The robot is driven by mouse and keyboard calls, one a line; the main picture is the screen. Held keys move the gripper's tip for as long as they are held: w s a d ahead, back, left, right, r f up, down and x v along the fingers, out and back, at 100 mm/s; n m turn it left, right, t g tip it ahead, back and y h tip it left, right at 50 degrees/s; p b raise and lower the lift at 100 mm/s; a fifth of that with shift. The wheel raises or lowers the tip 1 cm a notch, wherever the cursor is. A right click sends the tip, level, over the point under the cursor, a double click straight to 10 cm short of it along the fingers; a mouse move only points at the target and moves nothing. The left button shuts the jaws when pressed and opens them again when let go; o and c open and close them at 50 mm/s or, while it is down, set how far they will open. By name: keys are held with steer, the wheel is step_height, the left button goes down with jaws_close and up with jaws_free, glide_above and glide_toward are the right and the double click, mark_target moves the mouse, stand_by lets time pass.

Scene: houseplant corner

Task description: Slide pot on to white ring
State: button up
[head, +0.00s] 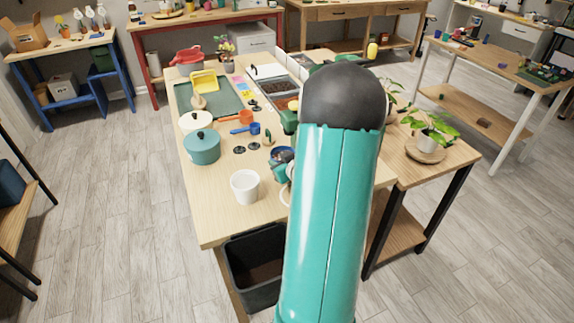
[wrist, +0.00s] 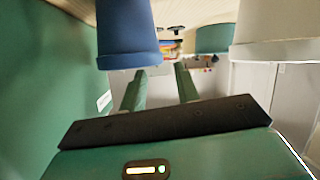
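A blue pot (head: 281,156) stands on the wooden table just left of my arm in the head view, partly hidden. In the wrist view, which looks upside down, the blue pot (wrist: 127,32) is close at the top. My gripper (wrist: 161,69) is open, with two green fingers apart and nothing seen between them; the left fingertip meets the pot's rim in the picture, but contact is unclear. A white ring (head: 285,196) seems to lie on the table by my arm, mostly covered. My arm hides most of the gripper in the head view.
A white pot (head: 244,187) stands left of the blue pot, and a teal lidded pot (head: 202,147) farther left. Orange and blue scoops (head: 247,129) lie behind. A black bin (head: 254,268) is below the table's front edge. The table's front left is clear.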

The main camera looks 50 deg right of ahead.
steer(key=shift+x, duration=1.8)
jaws_close()
steer(key=shift+s+a, duration=0.15)
steer(key=shift+s, duration=0.05)
